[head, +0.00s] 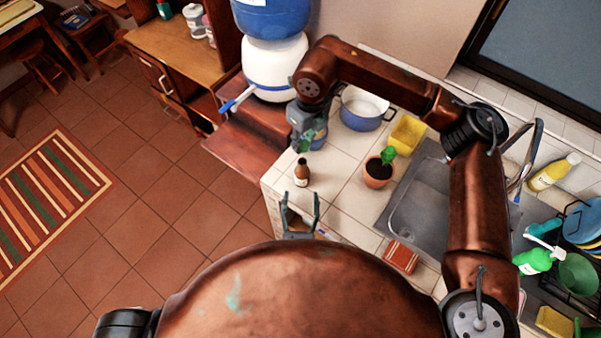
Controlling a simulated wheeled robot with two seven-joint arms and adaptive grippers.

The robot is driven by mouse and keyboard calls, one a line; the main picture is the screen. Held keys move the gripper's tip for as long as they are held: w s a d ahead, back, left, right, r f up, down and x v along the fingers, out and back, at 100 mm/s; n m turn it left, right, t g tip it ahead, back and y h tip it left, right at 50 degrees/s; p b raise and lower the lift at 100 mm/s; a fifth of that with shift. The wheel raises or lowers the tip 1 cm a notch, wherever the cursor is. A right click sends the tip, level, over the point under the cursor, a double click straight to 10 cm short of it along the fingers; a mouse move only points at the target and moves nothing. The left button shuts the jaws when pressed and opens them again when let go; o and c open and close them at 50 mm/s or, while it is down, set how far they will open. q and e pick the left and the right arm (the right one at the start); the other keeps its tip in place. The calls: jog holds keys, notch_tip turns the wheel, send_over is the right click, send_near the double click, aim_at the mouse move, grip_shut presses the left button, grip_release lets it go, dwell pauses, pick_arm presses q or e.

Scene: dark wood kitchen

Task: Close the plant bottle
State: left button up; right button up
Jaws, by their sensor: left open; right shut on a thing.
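A small brown bottle (302,174) with a pale label stands upright near the counter's left edge. My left gripper (300,200) is open and empty below the bottle in the picture, its two fingers pointing up toward it. My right gripper (304,146) comes down from above and sits just over the bottle's neck. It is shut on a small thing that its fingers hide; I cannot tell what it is. I cannot tell whether it touches the bottle's top.
A potted plant (378,173) stands right of the bottle. Behind are a blue pot (363,110) and a yellow container (407,134). The sink (425,195) lies to the right. A water dispenser (275,65) stands back left. The tiles between bottle and plant are clear.

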aim_at(302, 183)
pick_arm(q)
jog(key=w, duration=0.9)
jog(key=shift+w+d+r, duration=0.1)
jog(key=shift+d, duration=0.15)
jog(key=shift+c, duration=0.3)
grip_shut()
